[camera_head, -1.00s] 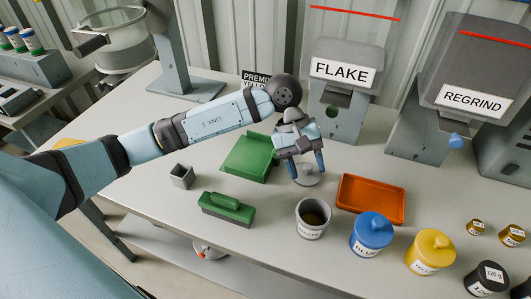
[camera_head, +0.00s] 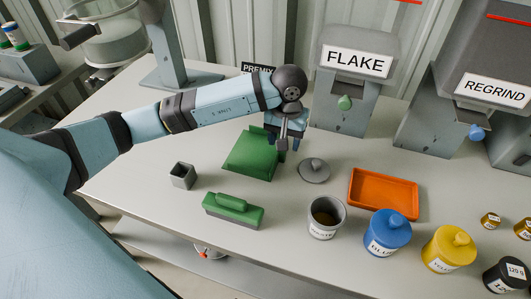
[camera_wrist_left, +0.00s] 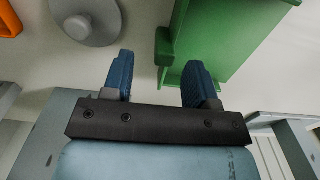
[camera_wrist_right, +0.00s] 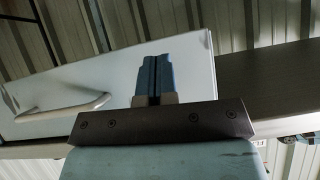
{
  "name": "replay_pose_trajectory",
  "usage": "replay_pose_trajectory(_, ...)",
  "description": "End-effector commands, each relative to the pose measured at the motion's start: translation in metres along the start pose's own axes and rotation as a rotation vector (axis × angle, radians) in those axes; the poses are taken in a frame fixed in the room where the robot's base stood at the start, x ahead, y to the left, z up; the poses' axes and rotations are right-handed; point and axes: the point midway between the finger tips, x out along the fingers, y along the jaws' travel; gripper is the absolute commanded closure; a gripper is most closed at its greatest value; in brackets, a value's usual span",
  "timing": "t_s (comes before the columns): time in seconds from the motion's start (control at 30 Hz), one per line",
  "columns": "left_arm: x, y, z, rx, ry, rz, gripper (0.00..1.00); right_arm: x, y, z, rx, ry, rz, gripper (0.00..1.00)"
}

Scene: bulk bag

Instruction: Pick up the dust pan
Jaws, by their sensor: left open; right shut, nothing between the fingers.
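The green dust pan (camera_head: 250,158) lies flat on the table, left of the round grey lid. My left gripper (camera_head: 288,147) points down at the pan's upper right edge, open and empty. In the left wrist view the dust pan (camera_wrist_left: 225,40) fills the upper right. A short green tab (camera_wrist_left: 164,45) on its edge appears between the directions of the two fingertips (camera_wrist_left: 160,72); whether the fingers reach its height, I cannot tell. My right gripper (camera_wrist_right: 155,75) is shut and empty, away from the table, before a white panel with a handle.
A grey lid (camera_head: 314,170) lies right of the pan. A green brush (camera_head: 233,210) and a small grey cup (camera_head: 183,175) are left and in front. An open pot (camera_head: 325,218), orange tray (camera_head: 384,192), blue jar (camera_head: 387,233) and yellow jar (camera_head: 449,249) stand to the right.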

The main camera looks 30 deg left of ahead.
Motion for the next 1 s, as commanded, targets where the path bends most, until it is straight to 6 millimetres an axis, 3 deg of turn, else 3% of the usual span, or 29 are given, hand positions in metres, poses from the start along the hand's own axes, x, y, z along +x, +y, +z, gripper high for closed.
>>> replay_pose_trajectory(0.17, 0.012, -0.001, 0.001, -0.001, -0.002, 0.000, 0.47, 0.000, -0.003, 0.001, 0.007, -0.002, -0.003, 1.00)
replay_pose_trajectory(0.5, 0.055, -0.006, 0.002, -0.001, -0.001, 0.002, 0.47, -0.002, -0.009, -0.002, 0.022, -0.001, -0.006, 1.00)
replay_pose_trajectory(0.77, 0.057, -0.006, 0.001, -0.001, 0.001, 0.001, 0.47, -0.002, -0.007, -0.002, 0.019, -0.001, -0.006, 1.00)
replay_pose_trajectory(1.0, 0.057, -0.006, 0.001, -0.001, 0.001, 0.001, 1.00, -0.002, -0.003, -0.001, 0.006, -0.002, -0.004, 1.00)
